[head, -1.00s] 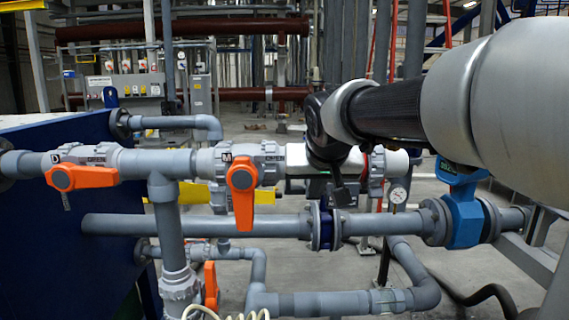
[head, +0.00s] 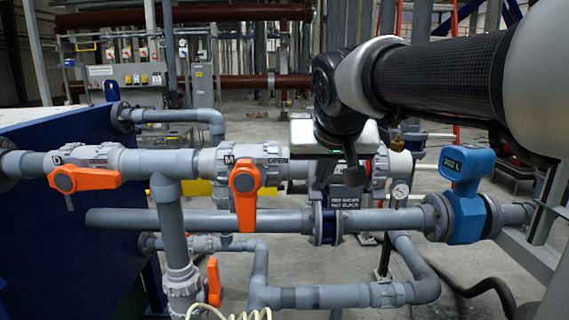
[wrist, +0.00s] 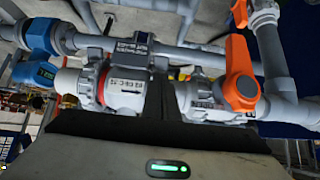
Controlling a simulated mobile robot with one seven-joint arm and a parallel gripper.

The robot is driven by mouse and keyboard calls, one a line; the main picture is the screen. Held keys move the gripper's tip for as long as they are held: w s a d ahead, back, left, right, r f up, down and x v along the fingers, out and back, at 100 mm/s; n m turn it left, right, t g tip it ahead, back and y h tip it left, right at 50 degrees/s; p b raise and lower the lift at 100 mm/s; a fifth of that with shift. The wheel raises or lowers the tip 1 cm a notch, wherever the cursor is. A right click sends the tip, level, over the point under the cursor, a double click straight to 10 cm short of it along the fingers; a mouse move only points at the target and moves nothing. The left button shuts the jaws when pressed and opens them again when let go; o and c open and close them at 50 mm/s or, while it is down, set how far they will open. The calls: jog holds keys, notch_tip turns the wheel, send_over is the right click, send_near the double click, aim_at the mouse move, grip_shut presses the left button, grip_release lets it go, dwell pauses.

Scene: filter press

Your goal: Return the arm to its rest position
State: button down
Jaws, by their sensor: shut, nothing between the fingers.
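My arm reaches in from the right of the head view, its dark wrist bent down above the grey pipework. My gripper (head: 353,177) points away and is mostly hidden behind the wrist. In the wrist view its dark fingers (wrist: 157,100) are together, with nothing between them. Behind them is a white and grey valve body (wrist: 120,88) on a pipe. The orange handle marked M (head: 244,196) hangs down, left of my gripper; an orange handle (wrist: 238,75) also shows in the wrist view. The orange handle marked D (head: 84,179) lies along its pipe.
A blue meter (head: 468,192) sits on the lower pipe at right, beneath my arm. A small dark sign (head: 344,198) and a round gauge (head: 400,190) are close below my wrist. A blue panel (head: 60,235) stands at left. Open floor shows behind the pipes.

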jog(key=s+d+f+g+p, duration=0.1)
jog(key=s+p, duration=0.4)
jog(key=s, duration=0.6)
jog(key=s+d+f+g+p, duration=0.2)
jog(key=s+d+p, duration=0.3)
jog(key=s, duration=0.6)
jog(key=shift+s+f+p, duration=0.15)
jog(key=shift+f+p, duration=0.2)
jog(key=shift+f, duration=0.45)
jog(key=shift+d+r, duration=0.1)
